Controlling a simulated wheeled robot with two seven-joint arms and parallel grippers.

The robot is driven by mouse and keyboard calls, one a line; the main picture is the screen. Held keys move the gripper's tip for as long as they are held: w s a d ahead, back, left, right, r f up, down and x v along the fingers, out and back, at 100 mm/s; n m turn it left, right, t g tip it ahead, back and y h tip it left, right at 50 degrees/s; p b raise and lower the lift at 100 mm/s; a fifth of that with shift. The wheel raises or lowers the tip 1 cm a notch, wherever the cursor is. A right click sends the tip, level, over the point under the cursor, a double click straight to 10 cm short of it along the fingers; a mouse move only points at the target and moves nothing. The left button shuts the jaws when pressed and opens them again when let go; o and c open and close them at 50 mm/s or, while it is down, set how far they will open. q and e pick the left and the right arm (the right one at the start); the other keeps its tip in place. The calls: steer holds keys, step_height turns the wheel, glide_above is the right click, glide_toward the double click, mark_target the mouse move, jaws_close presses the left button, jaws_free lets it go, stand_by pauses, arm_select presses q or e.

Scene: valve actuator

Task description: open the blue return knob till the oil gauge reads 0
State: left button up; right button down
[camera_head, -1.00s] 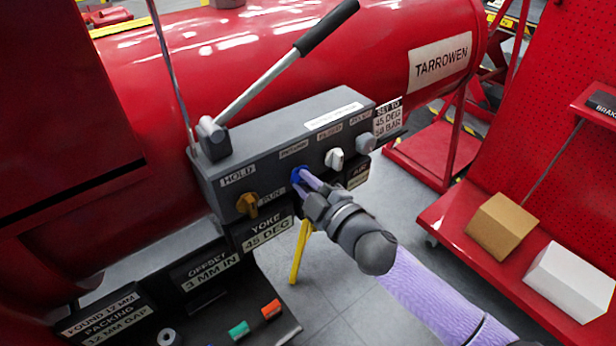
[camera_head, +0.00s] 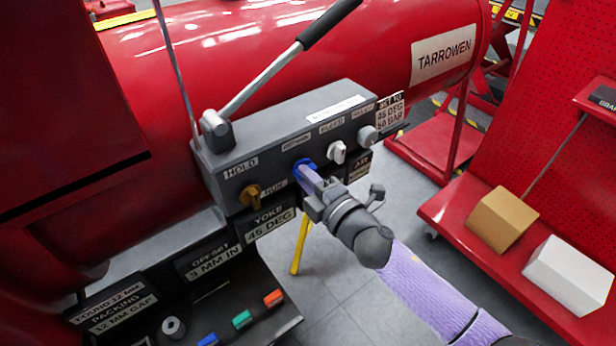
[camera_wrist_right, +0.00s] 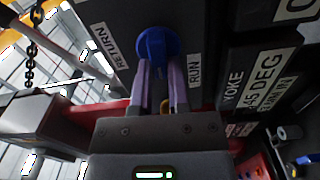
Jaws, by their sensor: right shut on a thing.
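The blue return knob (camera_head: 304,168) is on the front face of the grey valve block (camera_head: 290,127), between the yellow HOLD/RUN knob (camera_head: 250,194) and a white knob (camera_head: 337,153). My right gripper (camera_head: 309,178) is shut on the blue knob, its lilac fingers reaching in from the lower right. In the right wrist view the blue knob (camera_wrist_right: 156,46) sits between the fingertips, beside the RETURN and RUN labels. My left gripper is out of view. I cannot make out an oil gauge in these frames.
A long lever with a black grip (camera_head: 330,22) rises from the block's left end. A grey knob (camera_head: 367,136) is at its right end. A red shelf with a tan box (camera_head: 503,219) and a white box (camera_head: 567,275) stands at right.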

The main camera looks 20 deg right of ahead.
stand_by(0.3)
steer(key=c, duration=0.6)
jaws_free()
steer(key=shift+s, duration=0.15)
steer(key=v, duration=0.9)
steer(key=shift+s+p, duration=0.3)
steer(key=shift+p, duration=0.1)
steer(key=shift+d, duration=0.15)
